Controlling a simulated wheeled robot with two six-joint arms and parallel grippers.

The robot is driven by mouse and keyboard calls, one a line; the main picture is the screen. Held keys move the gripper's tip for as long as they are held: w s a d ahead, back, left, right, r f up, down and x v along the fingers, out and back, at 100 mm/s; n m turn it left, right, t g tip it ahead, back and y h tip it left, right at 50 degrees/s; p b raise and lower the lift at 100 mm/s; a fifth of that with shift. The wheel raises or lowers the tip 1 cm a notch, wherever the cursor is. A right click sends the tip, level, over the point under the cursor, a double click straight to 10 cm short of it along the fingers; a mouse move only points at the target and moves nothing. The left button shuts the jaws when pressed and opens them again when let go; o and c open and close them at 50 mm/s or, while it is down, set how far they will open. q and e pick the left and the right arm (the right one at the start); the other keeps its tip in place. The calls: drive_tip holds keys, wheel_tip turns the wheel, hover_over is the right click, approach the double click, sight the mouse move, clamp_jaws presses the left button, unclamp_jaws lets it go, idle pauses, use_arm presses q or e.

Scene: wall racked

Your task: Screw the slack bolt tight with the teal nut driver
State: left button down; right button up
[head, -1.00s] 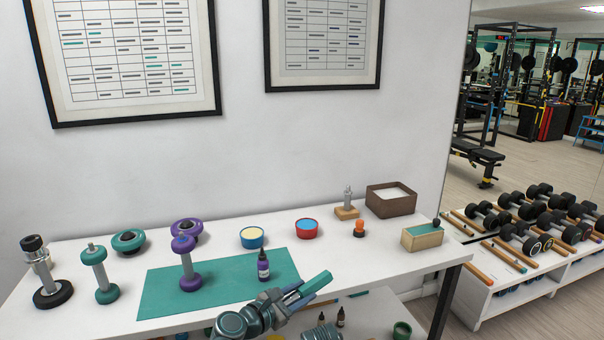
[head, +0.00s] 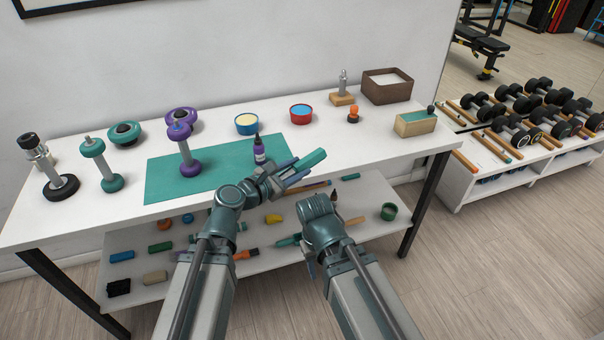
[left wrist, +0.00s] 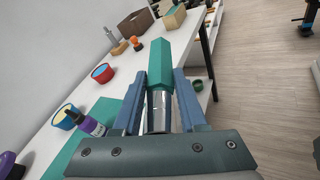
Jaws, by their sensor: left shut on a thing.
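My left gripper (head: 291,174) is shut on the teal nut driver (head: 306,167), above the front edge of the bench. In the left wrist view the driver (left wrist: 160,62) shows its teal handle beyond the blue fingers and its metal shaft between them. Upright weights stand at the left: a black one (head: 62,185), a teal one (head: 111,182) and a purple one (head: 190,168). Metal tips show on top of the teal and purple ones. A metal post (head: 343,80) stands on a wooden block. I cannot tell which bolt is slack. My right arm is in view, but its fingertips are mostly hidden.
A teal mat (head: 215,178) carries a purple bottle (head: 259,153). Behind it are a yellow-filled bowl (head: 247,130) and a red bowl (head: 301,120). The lower shelf (head: 205,275) holds several small items.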

use_arm(q)
wheel_tip(320, 180, down, 8)
drive_tip(key=b, duration=0.6)
drive_tip(key=shift+r, duration=0.15)
